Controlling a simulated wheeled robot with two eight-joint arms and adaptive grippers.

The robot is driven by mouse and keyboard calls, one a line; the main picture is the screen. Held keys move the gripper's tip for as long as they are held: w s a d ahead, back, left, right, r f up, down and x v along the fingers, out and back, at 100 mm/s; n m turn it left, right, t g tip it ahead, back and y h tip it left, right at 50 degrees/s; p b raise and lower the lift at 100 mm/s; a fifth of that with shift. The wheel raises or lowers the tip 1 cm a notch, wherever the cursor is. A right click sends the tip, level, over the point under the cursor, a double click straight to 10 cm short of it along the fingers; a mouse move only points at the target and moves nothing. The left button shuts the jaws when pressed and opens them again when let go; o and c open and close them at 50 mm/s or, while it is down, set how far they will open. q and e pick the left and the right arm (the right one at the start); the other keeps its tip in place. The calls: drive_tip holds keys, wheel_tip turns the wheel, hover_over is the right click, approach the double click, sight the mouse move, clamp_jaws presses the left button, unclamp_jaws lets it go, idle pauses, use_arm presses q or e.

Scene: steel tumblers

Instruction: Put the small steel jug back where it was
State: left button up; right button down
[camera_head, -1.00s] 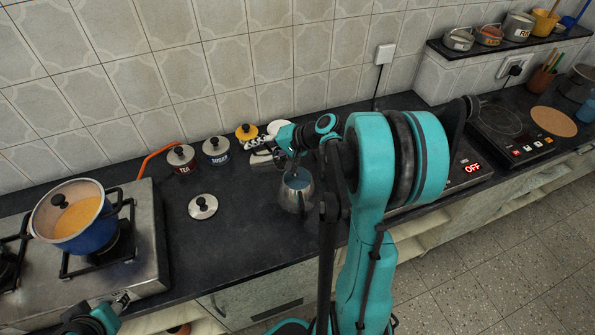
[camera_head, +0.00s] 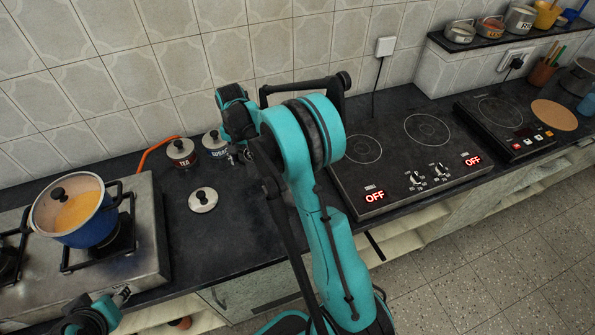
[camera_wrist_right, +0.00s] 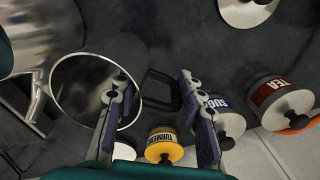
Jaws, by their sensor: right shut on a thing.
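The small steel jug (camera_wrist_right: 82,92) shows in the right wrist view from above, with a round shiny mouth and a dark handle (camera_wrist_right: 160,88) on its right. My right gripper (camera_wrist_right: 153,77) is shut on the jug, one finger over the mouth's right side and the other past the handle. The exact contact is unclear. In the head view my right arm hides the jug and most of the right gripper (camera_head: 240,153). My left gripper (camera_head: 122,293) is at the lower left by the stove, its jaws too small to judge.
The tea canister (camera_head: 181,153) and sugar canister (camera_head: 215,142) stand by the wall. The turmeric canister (camera_wrist_right: 165,148) is near the jug. A steel lid (camera_head: 203,199) lies on the counter (camera_head: 205,245). A blue pot (camera_head: 84,232) is on the stove. A cooktop (camera_head: 400,160) lies right.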

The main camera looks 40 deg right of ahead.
drive_tip(key=shift+w+a+f+g, duration=0.15)
drive_tip(key=shift+f+g, duration=0.15)
drive_tip(key=shift+g, duration=0.1)
